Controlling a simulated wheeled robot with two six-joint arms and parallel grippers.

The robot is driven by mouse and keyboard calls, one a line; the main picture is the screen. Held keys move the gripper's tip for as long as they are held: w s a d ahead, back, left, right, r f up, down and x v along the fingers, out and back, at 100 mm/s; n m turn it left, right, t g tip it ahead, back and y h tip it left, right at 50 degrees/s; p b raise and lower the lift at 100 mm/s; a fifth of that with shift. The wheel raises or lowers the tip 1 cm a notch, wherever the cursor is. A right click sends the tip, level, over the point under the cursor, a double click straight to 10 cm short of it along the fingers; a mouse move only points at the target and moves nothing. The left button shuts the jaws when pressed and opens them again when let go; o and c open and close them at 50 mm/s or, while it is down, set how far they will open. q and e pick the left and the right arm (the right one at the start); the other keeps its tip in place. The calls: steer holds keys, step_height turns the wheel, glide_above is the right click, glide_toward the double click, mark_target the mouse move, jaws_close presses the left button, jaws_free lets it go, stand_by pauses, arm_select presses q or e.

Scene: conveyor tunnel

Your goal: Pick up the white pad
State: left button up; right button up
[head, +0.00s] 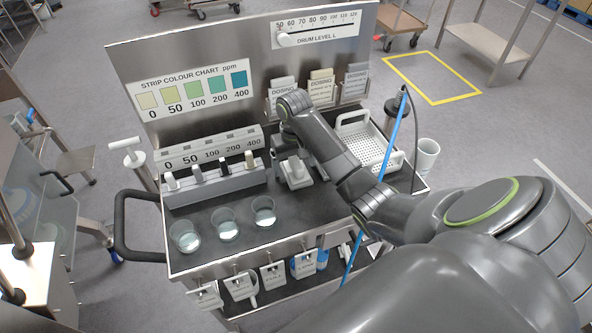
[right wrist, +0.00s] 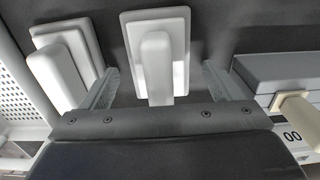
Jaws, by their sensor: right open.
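A white pad (right wrist: 156,60) with a raised block-like handle lies on the dark cart top, in the middle of the right wrist view. My right gripper (right wrist: 160,84) is open, with one finger on each side of the pad's handle and a gap on both sides. A second pale pad (right wrist: 66,66) of similar shape lies just left of it, beside the left finger. In the head view a white pad (head: 294,172) shows below my right wrist, partly hidden by the arm. My left gripper is not in view.
A grey rack (head: 215,180) with several upright pieces stands left of the pads. Several glass cups (head: 226,223) stand in front. A white perforated basket (head: 372,145) is at the right, near a blue rod (head: 385,145). A tall chart panel (head: 190,65) rises behind.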

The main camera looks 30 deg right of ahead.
mark_target(295, 158)
steer(key=shift+f, duration=0.1)
steer(key=c, duration=1.1)
steer(key=shift+w+r, duration=0.1)
steer(key=shift+r, duration=1.35)
step_height(295, 158, up, 6)
steer(key=p, duration=0.4)
steer(key=shift+f, duration=0.15)
steer(key=shift+r+p, duration=0.7)
steer(key=shift+p, duration=0.3)
